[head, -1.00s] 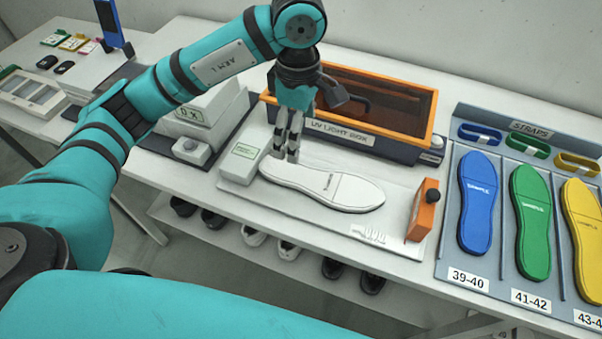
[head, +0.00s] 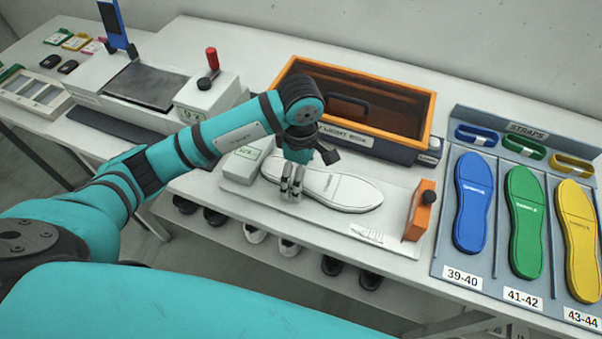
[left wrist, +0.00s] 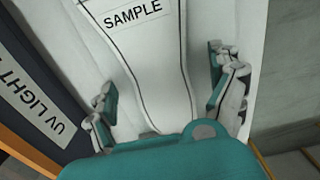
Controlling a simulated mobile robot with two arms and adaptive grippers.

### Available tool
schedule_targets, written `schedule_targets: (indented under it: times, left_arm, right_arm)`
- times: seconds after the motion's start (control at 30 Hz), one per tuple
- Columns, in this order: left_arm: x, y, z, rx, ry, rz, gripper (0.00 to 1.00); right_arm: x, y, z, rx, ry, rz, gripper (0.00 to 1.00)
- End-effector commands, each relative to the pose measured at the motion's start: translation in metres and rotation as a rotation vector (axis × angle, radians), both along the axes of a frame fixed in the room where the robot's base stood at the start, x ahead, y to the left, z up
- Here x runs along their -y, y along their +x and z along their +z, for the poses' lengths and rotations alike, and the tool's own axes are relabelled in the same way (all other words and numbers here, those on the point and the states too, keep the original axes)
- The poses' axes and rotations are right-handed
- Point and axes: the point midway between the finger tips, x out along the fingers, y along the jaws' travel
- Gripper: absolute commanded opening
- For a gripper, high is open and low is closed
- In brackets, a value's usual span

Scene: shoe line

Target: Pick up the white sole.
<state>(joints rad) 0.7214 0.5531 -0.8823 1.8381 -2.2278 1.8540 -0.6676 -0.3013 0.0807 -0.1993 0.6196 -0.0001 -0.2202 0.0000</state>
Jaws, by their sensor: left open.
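The white sole (head: 335,190) lies flat on a pale board on the table, its wide end to the right in the head view. My left gripper (head: 291,192) is over the sole's left part, pointing down. In the left wrist view the sole (left wrist: 150,60) runs between the two spread fingers of the open gripper (left wrist: 172,98), with a SAMPLE label on it. I cannot tell whether the fingers touch the sole. The gripper hides part of the sole in the head view. My right gripper is not in view.
The orange-rimmed UV light box (head: 425,110) stands just behind the sole. A small pale block (head: 241,168) sits left of it and an orange block (head: 420,212) right of it. A rack (head: 448,190) with blue, green and yellow soles is at the right.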

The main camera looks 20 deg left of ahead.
Motion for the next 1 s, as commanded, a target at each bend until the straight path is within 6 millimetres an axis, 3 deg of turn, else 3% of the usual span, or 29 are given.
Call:
schedule_targets:
  times: [0.17,0.7,1.0]
  left_arm:
    - [0.0001,0.0000,-0.0003,0.000,0.000,0.000,0.92]
    - [-0.0001,0.0001,0.0002,0.000,0.000,0.001,0.22]
    - [0.0000,0.0010,0.0057,0.003,-0.001,0.000,0.21]
  right_arm:
    - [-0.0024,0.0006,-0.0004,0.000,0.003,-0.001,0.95]
    - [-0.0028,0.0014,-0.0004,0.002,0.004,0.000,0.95]
    - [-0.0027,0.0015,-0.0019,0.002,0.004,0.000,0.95]
